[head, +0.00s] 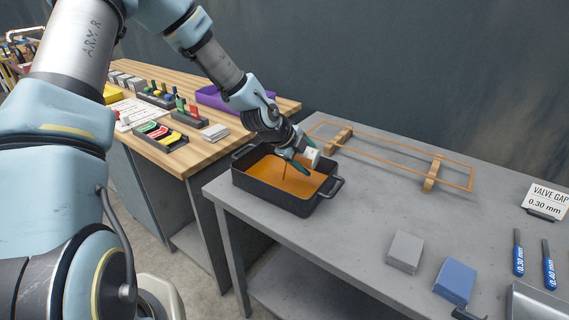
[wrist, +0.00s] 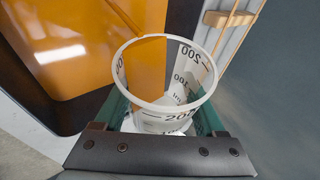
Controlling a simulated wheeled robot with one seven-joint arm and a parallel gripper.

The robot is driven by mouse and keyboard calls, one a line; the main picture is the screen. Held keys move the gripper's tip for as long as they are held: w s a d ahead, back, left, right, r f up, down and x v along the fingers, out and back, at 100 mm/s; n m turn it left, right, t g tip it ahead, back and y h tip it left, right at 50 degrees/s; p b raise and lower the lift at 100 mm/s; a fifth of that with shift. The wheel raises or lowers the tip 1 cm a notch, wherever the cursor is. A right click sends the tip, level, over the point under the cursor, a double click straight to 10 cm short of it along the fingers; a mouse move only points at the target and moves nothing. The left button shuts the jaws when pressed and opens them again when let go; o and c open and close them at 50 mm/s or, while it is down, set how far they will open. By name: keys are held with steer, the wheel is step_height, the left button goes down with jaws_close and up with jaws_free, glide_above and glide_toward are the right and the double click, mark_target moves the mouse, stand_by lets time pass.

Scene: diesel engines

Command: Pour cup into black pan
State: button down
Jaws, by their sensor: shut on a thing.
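The black pan (head: 268,198) is a deep rectangular tray with end handles, standing at the left end of the grey table and holding amber liquid. My gripper (head: 301,160) is above the pan's right side, shut on a white measuring cup (head: 313,156). The cup is strongly tilted. A thin dark stream shows below it, reaching the liquid. In the wrist view the cup (wrist: 165,122) sits between the green fingers, with printed marks such as 200 and 100. An amber band runs along its inside to the rim, and the pan's amber liquid (wrist: 75,45) lies beyond.
A wire frame on wooden blocks (head: 430,178) lies behind the pan. A grey block (head: 405,251), a blue block (head: 456,280), blue-handled gauges (head: 518,252) and a valve gap sign (head: 546,200) are at right. A wooden bench (head: 206,155) with trays adjoins at left. The table's middle is clear.

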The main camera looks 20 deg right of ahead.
steer(key=shift+w+r+n+g+h+p, duration=0.1)
steer(key=shift+r+n+g+h+p, duration=0.4)
steer(key=shift+g+p, duration=0.5)
stand_by(0.8)
steer(key=shift+t, duration=0.3)
steer(key=shift+d+f+m+t+y+b, duration=0.1)
steer(key=shift+f+m+t+y+b, duration=0.3)
steer(key=shift+b, duration=0.45)
steer(key=shift+f+t+y+b, duration=0.3)
steer(key=shift+f+t+b, duration=0.2)
steer(key=shift+b, duration=0.5)
steer(key=shift+s+m+t+y+b, duration=0.2)
steer(key=shift+m+t+y+b, duration=0.1)
steer(key=shift+m+b, duration=0.15)
steer(key=shift+w, duration=0.1)
steer(key=shift+s+d+f+t+b, duration=0.25)
steer(key=shift+s+t+b, duration=0.1)
steer(key=shift+t+b, duration=0.05)
steer(key=shift+f+t+y+b, duration=0.25)
steer(key=shift+y+b, duration=0.25)
steer(key=shift+b, duration=0.25)
